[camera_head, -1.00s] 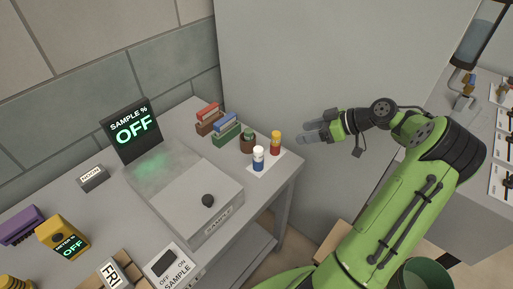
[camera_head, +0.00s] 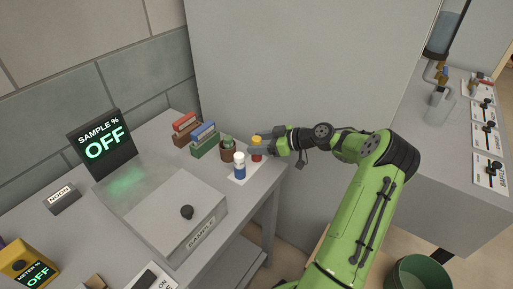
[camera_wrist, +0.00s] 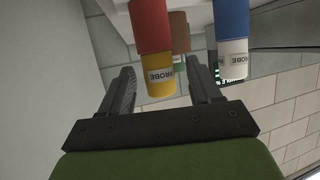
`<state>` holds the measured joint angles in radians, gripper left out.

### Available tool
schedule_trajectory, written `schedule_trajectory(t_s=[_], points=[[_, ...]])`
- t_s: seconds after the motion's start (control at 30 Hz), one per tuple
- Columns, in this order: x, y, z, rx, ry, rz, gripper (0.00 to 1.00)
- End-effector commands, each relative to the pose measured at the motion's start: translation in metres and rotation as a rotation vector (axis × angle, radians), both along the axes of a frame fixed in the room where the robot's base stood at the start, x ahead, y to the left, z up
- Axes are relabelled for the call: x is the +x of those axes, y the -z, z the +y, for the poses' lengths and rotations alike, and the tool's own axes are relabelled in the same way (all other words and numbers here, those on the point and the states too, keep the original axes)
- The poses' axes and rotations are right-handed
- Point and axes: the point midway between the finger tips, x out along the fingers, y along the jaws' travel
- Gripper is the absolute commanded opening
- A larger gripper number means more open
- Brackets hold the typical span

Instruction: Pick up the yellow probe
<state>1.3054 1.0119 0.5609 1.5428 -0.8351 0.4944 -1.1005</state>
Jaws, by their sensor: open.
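The sample box (camera_head: 170,215) with a black knob and a display (camera_head: 103,145) reading OFF are further left. A wall panel (camera_head: 300,70) rises behind.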

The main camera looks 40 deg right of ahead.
Motion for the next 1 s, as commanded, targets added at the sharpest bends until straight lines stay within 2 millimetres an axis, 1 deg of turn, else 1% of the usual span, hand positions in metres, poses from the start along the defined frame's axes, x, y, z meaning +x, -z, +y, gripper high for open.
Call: schedule_trajectory(t_s=[0.03,0.1,0.27,0.3,0.37,0.6,0.67,0.87,0.97,1.0], points=[[0.005,0.004,0.004,0.0,-0.001,0.0,0.63],[0.008,0.005,0.006,-0.001,0.0,0.0,0.63],[0.009,0.004,0.006,-0.001,0.001,0.001,0.63],[0.009,0.004,0.006,-0.001,0.001,0.001,0.61],[0.009,0.004,0.006,-0.001,0.001,0.001,0.52],[0.009,0.004,0.006,-0.001,0.001,0.001,0.15],[0.009,0.004,0.006,-0.001,0.001,0.001,0.07],[0.009,0.003,0.006,0.0,0.001,0.0,0.07],[0.009,-0.009,0.005,-0.002,0.0,-0.001,0.07],[0.009,-0.018,0.005,-0.004,0.0,-0.002,0.07]])
